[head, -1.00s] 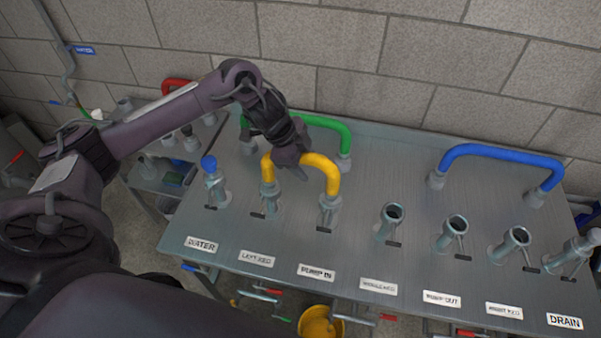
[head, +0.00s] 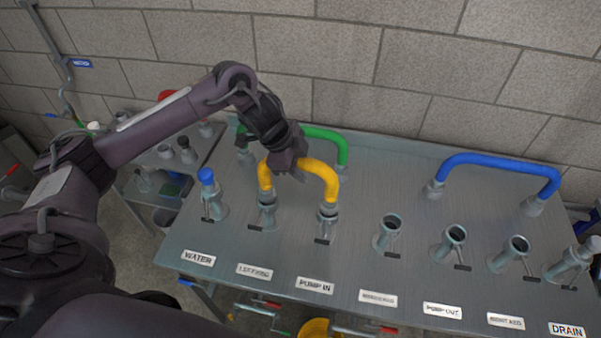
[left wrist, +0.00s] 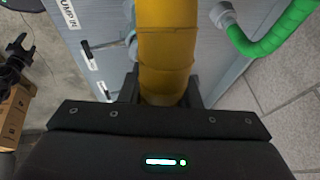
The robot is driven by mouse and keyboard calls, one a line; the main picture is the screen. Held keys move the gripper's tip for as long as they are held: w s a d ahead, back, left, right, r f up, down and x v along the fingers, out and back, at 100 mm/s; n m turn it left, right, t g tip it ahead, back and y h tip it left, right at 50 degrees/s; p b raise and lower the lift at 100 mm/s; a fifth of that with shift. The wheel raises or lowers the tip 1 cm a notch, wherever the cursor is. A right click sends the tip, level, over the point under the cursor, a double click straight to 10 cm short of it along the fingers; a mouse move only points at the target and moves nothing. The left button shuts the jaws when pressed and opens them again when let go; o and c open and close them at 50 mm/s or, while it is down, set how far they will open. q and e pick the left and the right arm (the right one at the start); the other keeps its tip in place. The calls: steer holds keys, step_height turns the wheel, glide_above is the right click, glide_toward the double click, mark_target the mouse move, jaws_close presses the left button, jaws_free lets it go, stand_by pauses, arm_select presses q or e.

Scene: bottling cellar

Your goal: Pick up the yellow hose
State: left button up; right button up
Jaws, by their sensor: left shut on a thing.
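The yellow hose (head: 325,172) is an upside-down U on the steel table, with its ends at the second port from the left and the PUMP IN port. My left gripper (head: 289,172) is shut on the top of its arch, left of the middle. In the left wrist view the yellow hose (left wrist: 165,45) runs straight up from between the fingers of my left gripper (left wrist: 162,97). I cannot tell whether its couplings are seated or slightly raised.
A green hose (head: 328,138) arches just behind the yellow one. A blue hose (head: 500,160) stands at the back right. Open ports (head: 389,230) with small levers line the front right. A blue-capped port (head: 206,178) stands at the left. A block wall closes the back.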

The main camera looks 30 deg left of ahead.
arm_select(q)
step_height(320, 180, up, 4)
steer(key=shift+w+f+b, duration=0.1)
steer(key=shift+b, duration=0.25)
step_height(320, 180, up, 14)
steer(key=p, duration=0.4)
steer(key=shift+r, duration=0.25)
stand_by(0.3)
